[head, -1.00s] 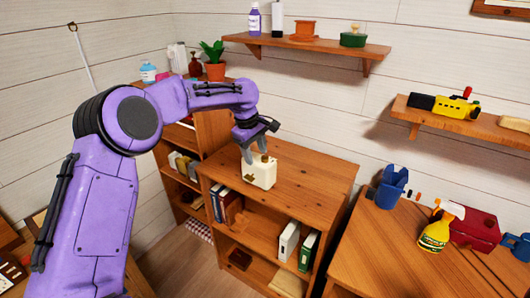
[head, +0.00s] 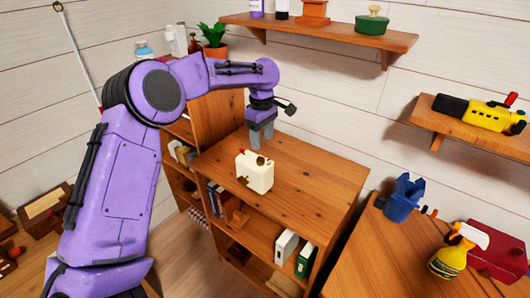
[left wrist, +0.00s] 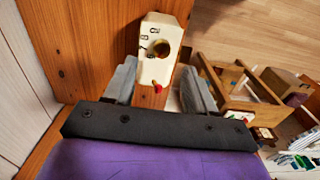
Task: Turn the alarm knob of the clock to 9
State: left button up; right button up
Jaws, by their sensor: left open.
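The clock (head: 255,173) is a small cream box standing on top of the wooden bookcase. In the head view it shows a brown round knob on top, a red piece at its upper left and a dark mark on its front. The left wrist view shows the clock (left wrist: 152,32) from above, with printed digits beside a brown round knob (left wrist: 161,49) and a red tip (left wrist: 155,87) at its near end. My left gripper (head: 262,146) is open and empty, fingers pointing down, just behind the clock and apart from the knob. My right gripper is out of view.
The bookcase top (head: 310,185) is clear around the clock. A wall shelf (head: 330,36) hangs above it. A desk at right holds a blue container (head: 402,197), a yellow spray bottle (head: 455,252) and a red box (head: 497,250). A potted plant (head: 213,38) stands behind my arm.

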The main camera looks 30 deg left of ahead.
aim_at(260, 159)
pick_arm(q)
jog(key=f, duration=0.2)
jog(key=f+p, duration=0.1)
jog(key=f, duration=0.3)
jog(key=shift+s+a+f, duration=0.2)
jog(key=shift+a+f, duration=0.15)
jog(key=shift+f, duration=0.05)
jog(key=shift+w+d+f, duration=0.1)
jog(key=shift+w+f, duration=0.05)
jog(key=shift+f, duration=0.35)
jog(key=shift+s+d+r, duration=0.1)
jog(key=shift+s+r, duration=0.05)
jog(key=shift+s, duration=0.05)
grip_shut()
